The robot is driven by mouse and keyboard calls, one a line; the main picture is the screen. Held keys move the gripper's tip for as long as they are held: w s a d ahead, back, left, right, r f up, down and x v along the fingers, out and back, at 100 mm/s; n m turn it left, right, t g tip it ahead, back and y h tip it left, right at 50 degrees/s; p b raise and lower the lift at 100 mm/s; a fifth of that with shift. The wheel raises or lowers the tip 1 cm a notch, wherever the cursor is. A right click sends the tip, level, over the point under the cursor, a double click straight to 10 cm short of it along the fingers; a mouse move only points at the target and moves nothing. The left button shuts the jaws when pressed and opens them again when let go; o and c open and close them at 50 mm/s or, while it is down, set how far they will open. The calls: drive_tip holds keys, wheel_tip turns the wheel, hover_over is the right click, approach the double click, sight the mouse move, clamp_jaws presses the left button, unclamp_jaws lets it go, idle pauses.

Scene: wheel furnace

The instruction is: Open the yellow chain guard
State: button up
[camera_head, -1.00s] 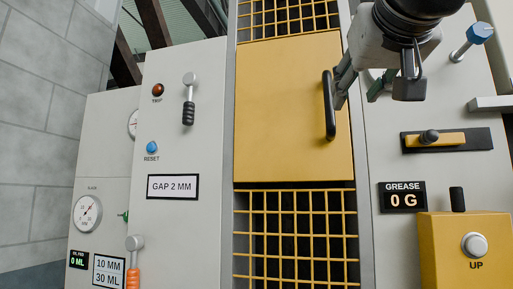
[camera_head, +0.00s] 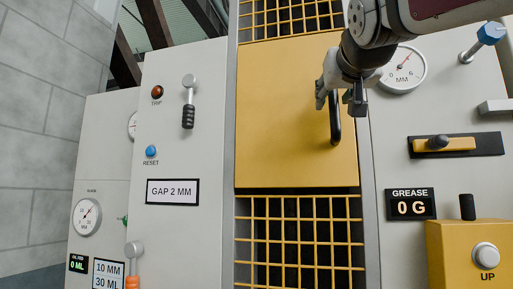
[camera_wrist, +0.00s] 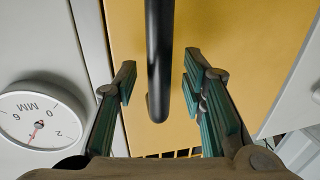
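The yellow chain guard (camera_head: 285,115) is a flat panel in the middle of the head view, set between yellow grids above and below. It looks closed. Its black bar handle (camera_head: 336,122) stands upright near its right edge. My gripper (camera_head: 338,103) is at the handle and hides the handle's upper part. In the wrist view my gripper (camera_wrist: 159,85) is open, with one green-padded finger on each side of the handle (camera_wrist: 159,60). Gaps show between both fingers and the bar, so neither finger appears to touch it.
Right of the guard are a round MM gauge (camera_head: 401,70), a yellow slider (camera_head: 444,144), a grease display (camera_head: 410,204) and a yellow UP button box (camera_head: 470,250). On the left panel are a lever (camera_head: 189,103) and a blue reset button (camera_head: 151,151).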

drive_tip(key=shift+w+d, duration=0.1)
drive_tip(key=shift+w, duration=0.6)
clamp_jaws()
